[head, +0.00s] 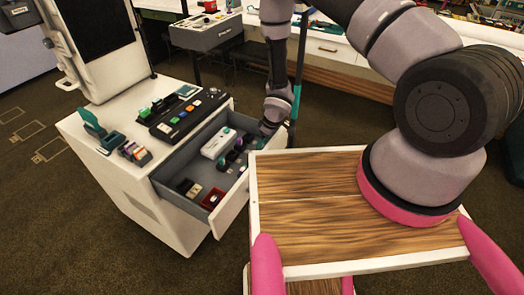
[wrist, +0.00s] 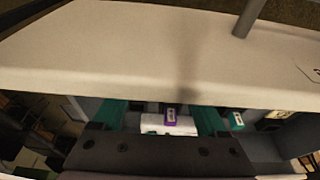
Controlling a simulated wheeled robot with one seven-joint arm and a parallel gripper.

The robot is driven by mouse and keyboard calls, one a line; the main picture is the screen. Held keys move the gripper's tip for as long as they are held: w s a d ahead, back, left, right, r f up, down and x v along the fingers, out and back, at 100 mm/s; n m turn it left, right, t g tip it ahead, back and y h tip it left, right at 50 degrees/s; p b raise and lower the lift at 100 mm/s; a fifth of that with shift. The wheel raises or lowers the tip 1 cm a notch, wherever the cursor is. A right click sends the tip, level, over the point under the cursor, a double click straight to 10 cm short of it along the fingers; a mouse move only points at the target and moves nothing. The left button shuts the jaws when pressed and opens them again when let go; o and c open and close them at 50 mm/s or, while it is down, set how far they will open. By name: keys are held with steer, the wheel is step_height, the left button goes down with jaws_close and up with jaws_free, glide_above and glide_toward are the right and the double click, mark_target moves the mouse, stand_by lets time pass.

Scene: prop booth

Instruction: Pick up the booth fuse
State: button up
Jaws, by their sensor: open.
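No object can be singled out for certain as the booth fuse; the small parts lie in the open grey drawer (head: 176,172). A small purple piece with a pale label (wrist: 171,115) shows between my gripper's fingers in the wrist view, in front of a white block (wrist: 155,128). My gripper (head: 254,143) is low at the drawer's far right side in the head view. Its green fingers (wrist: 162,121) are apart with no clear contact on anything. The gripper and arm hide part of the drawer's back right corner.
The drawer also holds a white box (head: 218,143), a red tray (head: 212,198) and a dark block (head: 188,188). A black button panel (head: 182,116) and small colored parts (head: 134,153) stand on the white cabinet top. The drawer walls are close around my gripper.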

steer(key=shift+f, duration=0.1)
jaws_close()
